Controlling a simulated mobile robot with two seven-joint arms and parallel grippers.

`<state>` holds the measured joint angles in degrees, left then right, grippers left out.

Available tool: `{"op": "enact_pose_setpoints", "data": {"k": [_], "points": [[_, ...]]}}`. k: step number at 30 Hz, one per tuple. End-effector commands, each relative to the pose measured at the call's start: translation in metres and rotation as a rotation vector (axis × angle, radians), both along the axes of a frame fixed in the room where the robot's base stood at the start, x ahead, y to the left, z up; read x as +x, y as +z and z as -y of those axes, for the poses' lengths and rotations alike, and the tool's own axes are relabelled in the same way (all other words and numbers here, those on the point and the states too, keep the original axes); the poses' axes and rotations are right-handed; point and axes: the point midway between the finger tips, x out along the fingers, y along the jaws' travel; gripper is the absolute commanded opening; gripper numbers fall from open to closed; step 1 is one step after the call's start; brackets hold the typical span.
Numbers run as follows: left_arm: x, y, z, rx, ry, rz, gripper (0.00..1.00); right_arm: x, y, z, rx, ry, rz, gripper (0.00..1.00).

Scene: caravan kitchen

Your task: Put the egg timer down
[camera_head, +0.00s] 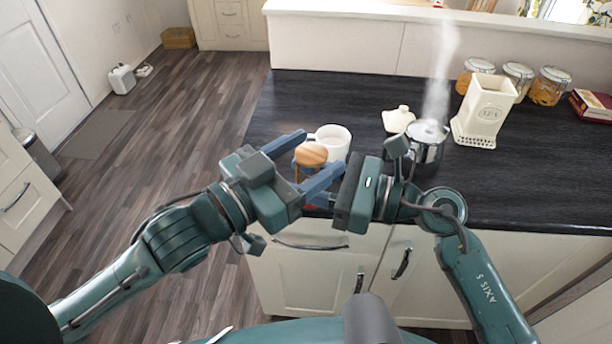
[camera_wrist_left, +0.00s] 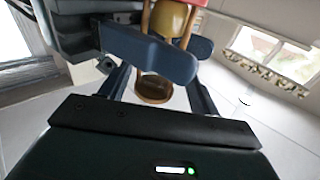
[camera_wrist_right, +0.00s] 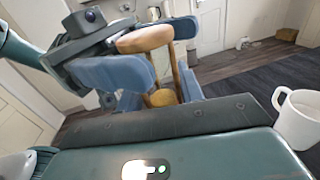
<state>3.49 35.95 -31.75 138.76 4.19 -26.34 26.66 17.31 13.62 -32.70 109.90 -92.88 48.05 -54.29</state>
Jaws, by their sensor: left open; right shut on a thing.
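The left wrist view shows the timer's glass (camera_wrist_left: 170,18) and a round wooden end (camera_wrist_left: 155,90). The right wrist view shows a wooden end (camera_wrist_right: 145,39) and a post.
A white mug (camera_head: 335,140) stands just behind the grippers on the dark counter (camera_head: 330,95). The counter's back left is clear.

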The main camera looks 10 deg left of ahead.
Motion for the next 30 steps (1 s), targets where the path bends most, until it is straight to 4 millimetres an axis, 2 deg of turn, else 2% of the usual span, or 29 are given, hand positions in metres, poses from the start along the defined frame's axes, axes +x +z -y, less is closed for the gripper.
{"op": "enact_pose_setpoints", "data": {"k": [6, 7, 8, 11, 12, 13, 14, 19, 23, 27, 30], "points": [[0.008, 0.055, -0.025, -0.029, 0.046, 0.235, 0.63, 0.0, -0.001, 0.0, -0.002, 0.001, -0.002, 0.1], [0.011, 0.06, -0.032, -0.03, 0.065, 0.273, 0.63, 0.0, -0.001, 0.0, -0.002, 0.001, -0.002, 0.1], [0.017, 0.052, -0.04, -0.027, 0.1, 0.276, 0.63, -0.001, -0.001, 0.0, -0.002, 0.001, -0.002, 0.1], [0.029, 0.019, -0.054, -0.003, 0.171, 0.225, 0.63, 0.0, -0.001, 0.0, -0.001, 0.001, -0.001, 0.1], [0.033, 0.005, -0.06, 0.009, 0.199, 0.203, 0.63, -0.001, 0.0, 0.0, -0.001, 0.001, -0.001, 0.05], [0.035, -0.007, -0.065, 0.02, 0.222, 0.184, 0.63, -0.001, 0.0, 0.0, 0.001, 0.001, 0.0, 0.06], [0.037, -0.019, -0.07, 0.032, 0.245, 0.164, 0.63, -0.001, 0.001, 0.0, 0.003, 0.001, 0.0, 0.01], [0.036, -0.101, -0.1, 0.108, 0.367, 0.021, 0.63, -0.001, 0.001, 0.0, 0.002, 0.001, 0.0, 0.01], [0.018, -0.169, -0.106, 0.158, 0.411, -0.142, 0.63, -0.001, 0.0, 0.0, 0.001, 0.001, -0.001, 0.01], [-0.014, -0.238, -0.104, 0.205, 0.43, -0.33, 0.63, 0.0, 0.0, 0.0, 0.0, 0.001, -0.001, 0.01], [-0.042, -0.279, -0.101, 0.236, 0.434, -0.448, 0.63, 0.0, -0.001, 0.0, -0.001, 0.001, -0.001, 0.01]]}}
